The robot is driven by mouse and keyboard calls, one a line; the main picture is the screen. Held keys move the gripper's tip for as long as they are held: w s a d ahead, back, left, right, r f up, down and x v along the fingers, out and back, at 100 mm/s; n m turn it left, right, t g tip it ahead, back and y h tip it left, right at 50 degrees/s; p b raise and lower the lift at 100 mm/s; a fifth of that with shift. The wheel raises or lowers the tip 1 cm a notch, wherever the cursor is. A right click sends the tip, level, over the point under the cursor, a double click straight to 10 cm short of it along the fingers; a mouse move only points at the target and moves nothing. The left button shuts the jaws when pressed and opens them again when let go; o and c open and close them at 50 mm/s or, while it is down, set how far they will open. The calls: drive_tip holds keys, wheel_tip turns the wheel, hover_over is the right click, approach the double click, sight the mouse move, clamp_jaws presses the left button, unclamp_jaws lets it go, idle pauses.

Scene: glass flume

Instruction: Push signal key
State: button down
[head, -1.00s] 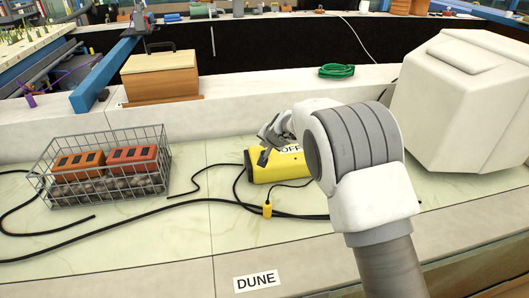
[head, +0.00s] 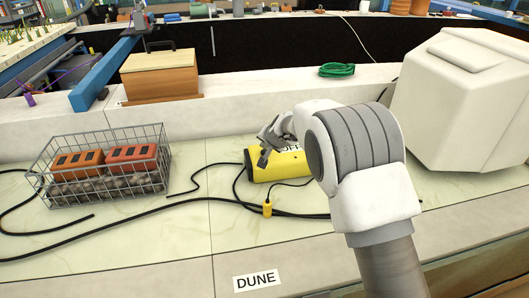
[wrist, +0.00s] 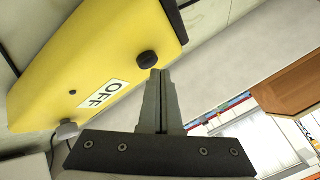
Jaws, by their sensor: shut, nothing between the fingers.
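The signal box is a yellow case with black ends (head: 279,169), lying on the pale bench. In the wrist view the yellow case (wrist: 75,60) carries a white OFF label (wrist: 102,93) and a round black key (wrist: 147,60). My gripper (wrist: 160,75) is shut and empty, its fingertips right by the black key; I cannot tell whether they touch it. In the head view my gripper (head: 263,158) is in front of the case's left part, and my arm hides its right end.
A wire basket (head: 103,196) with red-brown bricks stands at left. Black cables (head: 140,212) cross the bench, one with a yellow connector (head: 267,209). A large white block (head: 460,100) stands at right. A wooden box (head: 160,75) and green rope coil (head: 337,70) sit behind.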

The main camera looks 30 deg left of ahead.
drive_tip(key=shift+f+b, duration=0.4)
drive_tip(key=shift+f, duration=0.1)
idle(0.7)
drive_tip(key=shift+r, duration=0.1)
drive_tip(key=shift+r+p, duration=0.85)
wheel_tip(320, 180, up, 6)
drive_tip(key=p, duration=0.5)
